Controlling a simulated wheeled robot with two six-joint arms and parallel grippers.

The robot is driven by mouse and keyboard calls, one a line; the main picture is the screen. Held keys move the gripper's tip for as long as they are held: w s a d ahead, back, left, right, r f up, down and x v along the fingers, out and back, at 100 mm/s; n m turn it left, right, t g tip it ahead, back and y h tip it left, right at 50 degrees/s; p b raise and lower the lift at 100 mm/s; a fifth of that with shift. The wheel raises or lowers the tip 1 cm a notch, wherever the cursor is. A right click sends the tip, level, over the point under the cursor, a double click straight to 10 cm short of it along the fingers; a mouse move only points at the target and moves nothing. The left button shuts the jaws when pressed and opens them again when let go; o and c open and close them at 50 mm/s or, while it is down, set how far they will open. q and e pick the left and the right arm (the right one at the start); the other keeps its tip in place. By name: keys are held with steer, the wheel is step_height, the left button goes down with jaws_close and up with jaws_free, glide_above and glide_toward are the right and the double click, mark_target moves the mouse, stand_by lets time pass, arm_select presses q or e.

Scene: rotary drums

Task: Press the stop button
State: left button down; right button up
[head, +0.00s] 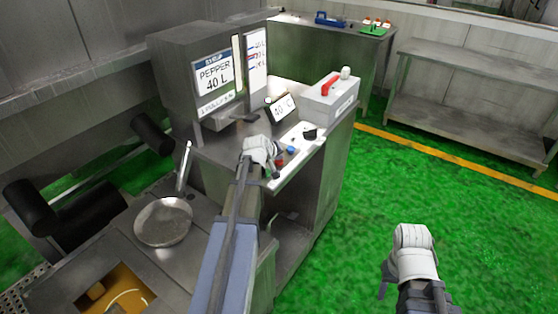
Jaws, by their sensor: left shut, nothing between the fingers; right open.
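A white control panel (288,170) lies along the edge of the metal counter. It carries a red button (279,162), a blue button (291,150) and a black knob (309,135); no label for the stop button is readable. My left gripper (274,171) is shut and empty, at the near end of the panel right beside the red button. It partly hides the red button, and I cannot tell whether they touch. My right gripper (384,284) is open and empty, over the green floor at the lower right, away from the panel.
A screen reading "PEPPER 40 L" (214,78) and a small display (281,108) stand behind the panel. A grey box with a red handle (330,100) sits at the counter's far end. A pan (163,222) is at left. Green floor is free at right.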

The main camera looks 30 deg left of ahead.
mark_target(279, 162)
stand_by(0.4)
arm_select(q)
steer(key=shift+r+p, duration=1)
steer(key=shift+p, duration=0.05)
step_height(279, 162, up, 5)
steer(key=p, duration=0.5)
stand_by(0.5)
